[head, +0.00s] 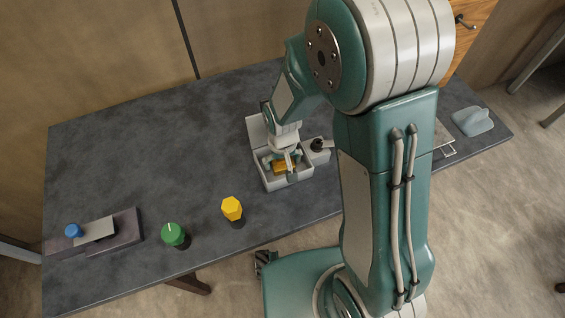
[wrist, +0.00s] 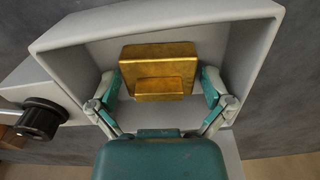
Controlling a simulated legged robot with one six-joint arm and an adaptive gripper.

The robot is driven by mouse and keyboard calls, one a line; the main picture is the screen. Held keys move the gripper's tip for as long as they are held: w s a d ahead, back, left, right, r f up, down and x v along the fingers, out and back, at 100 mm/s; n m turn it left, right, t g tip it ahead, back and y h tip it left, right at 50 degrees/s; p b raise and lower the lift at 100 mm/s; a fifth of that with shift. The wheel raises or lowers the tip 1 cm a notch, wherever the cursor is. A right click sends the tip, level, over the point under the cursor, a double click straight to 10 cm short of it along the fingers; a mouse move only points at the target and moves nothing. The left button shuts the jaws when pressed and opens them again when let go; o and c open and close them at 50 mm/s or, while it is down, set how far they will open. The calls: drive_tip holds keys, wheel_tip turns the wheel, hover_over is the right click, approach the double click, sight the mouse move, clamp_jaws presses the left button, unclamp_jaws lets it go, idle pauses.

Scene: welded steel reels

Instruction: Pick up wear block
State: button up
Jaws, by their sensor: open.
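The wear block is a brass-coloured stepped block (wrist: 160,62) inside a grey open box (wrist: 250,50) in the wrist view. In the head view the block (head: 284,167) shows low in the box (head: 290,182), partly covered by my gripper. My gripper (wrist: 160,88) is open, with one teal finger on each side of the block and a gap on both sides. In the head view my gripper (head: 282,158) reaches down into the box from above.
A grey fixture with a black knob (wrist: 40,118) adjoins the box. A yellow knob (head: 232,208), a green knob (head: 174,235) and a plate with a blue knob (head: 74,230) stand along the dark table's front left. The back left of the table (head: 150,140) is clear.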

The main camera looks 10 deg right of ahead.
drive_tip(key=c, duration=1.1)
drive_tip(key=shift+o, duration=0.2)
drive_tip(key=shift+r, duration=0.1)
